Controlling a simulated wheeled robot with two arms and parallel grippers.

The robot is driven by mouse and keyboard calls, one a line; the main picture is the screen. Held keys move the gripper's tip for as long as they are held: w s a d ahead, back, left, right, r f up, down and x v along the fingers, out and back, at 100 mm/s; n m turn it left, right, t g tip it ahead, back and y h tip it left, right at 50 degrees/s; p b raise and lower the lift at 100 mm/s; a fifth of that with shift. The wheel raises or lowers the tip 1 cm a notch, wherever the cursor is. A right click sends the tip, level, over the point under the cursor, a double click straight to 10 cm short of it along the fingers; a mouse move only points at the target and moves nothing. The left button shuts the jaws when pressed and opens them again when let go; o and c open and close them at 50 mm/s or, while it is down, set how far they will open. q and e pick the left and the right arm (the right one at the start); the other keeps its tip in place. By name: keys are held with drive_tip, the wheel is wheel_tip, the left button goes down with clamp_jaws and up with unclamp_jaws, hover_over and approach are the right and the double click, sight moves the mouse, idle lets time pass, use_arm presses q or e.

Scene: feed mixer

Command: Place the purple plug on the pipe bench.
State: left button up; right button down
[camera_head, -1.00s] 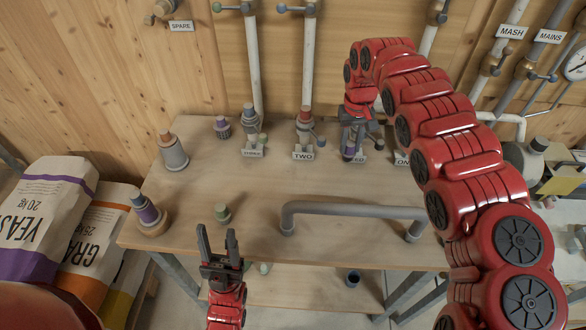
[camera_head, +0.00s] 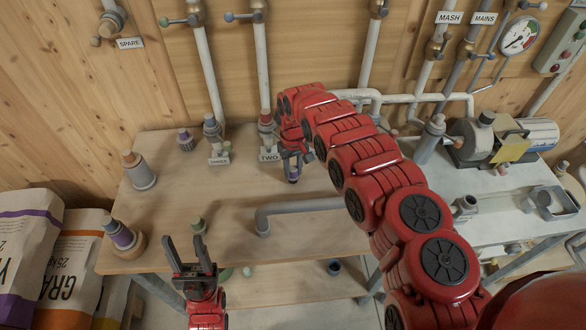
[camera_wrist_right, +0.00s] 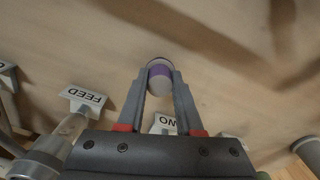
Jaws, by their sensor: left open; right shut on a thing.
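The purple plug (camera_wrist_right: 160,75), a pale grey piece with a purple band, is between the fingertips of my right gripper (camera_wrist_right: 159,82), which is shut on it. In the head view the plug (camera_head: 293,174) hangs under my right gripper (camera_head: 293,158), just right of the TWO label. Whether it touches the wood is unclear. The pipe bench (camera_head: 215,180) is the wooden table below the wall pipes. My left gripper (camera_head: 189,255) is open and empty at its front edge.
A small purple-banded plug (camera_head: 186,140) and an orange-topped fitting (camera_head: 138,171) stand at the back left. A grey bent pipe (camera_head: 300,206) lies right of centre.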

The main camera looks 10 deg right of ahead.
drive_tip(key=shift+f, duration=0.5)
drive_tip(key=c, duration=0.6)
unclamp_jaws()
drive_tip(key=shift+f, duration=0.1)
drive_tip(key=shift+o, duration=0.2)
